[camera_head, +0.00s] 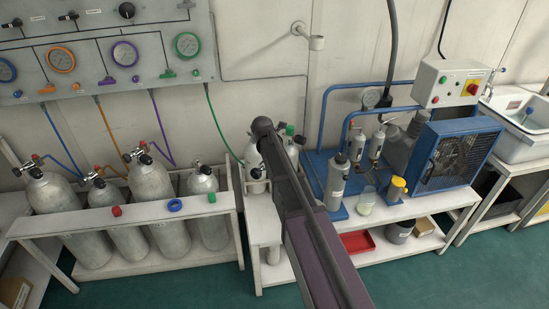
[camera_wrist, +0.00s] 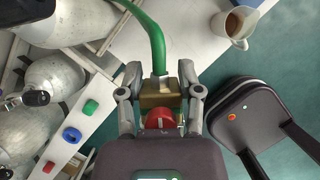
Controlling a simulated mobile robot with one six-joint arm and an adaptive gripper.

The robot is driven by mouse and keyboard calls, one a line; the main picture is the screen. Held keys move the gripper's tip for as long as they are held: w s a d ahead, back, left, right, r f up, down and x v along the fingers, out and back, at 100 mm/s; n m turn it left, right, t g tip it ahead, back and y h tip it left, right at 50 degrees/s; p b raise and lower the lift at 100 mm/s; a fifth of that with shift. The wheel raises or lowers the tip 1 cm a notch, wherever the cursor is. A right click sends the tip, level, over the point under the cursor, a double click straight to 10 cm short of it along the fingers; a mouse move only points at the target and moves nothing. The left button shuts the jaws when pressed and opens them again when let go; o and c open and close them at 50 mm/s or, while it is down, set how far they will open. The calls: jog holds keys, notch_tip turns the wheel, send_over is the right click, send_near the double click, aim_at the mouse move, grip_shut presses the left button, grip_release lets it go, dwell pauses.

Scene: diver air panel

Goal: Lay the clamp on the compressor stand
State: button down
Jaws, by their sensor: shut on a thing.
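The clamp (camera_wrist: 160,95) is a brass-coloured block with a red knob, on the end of a green hose. In the wrist view my gripper (camera_wrist: 161,97) is shut on it, one finger on each side. The clamp is in the air; its height above what lies below is hard to judge. The compressor stand (camera_head: 428,204) is a white bench on the right in the head view, and its white top (camera_wrist: 195,42) shows beyond the clamp in the wrist view. My arm hides the gripper and clamp in the head view.
A white rack (camera_head: 140,219) of grey cylinders stands left. The green hose (camera_head: 219,125) runs down from the gauge panel (camera_head: 100,80).

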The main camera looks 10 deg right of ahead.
aim_at(274, 210)
jog(key=shift+f+b, duration=0.25)
jog(key=shift+b, duration=0.05)
notch_tip(274, 210, down, 28)
jog(key=b, duration=2.8)
jog(key=shift+f, duration=0.1)
dwell(0.4)
jog(key=shift+f+b, duration=0.5)
jog(key=shift+b, duration=0.1)
dwell(0.6)
jog(key=shift+c, duration=0.9)
grip_release()
jog(key=shift+r, duration=0.1)
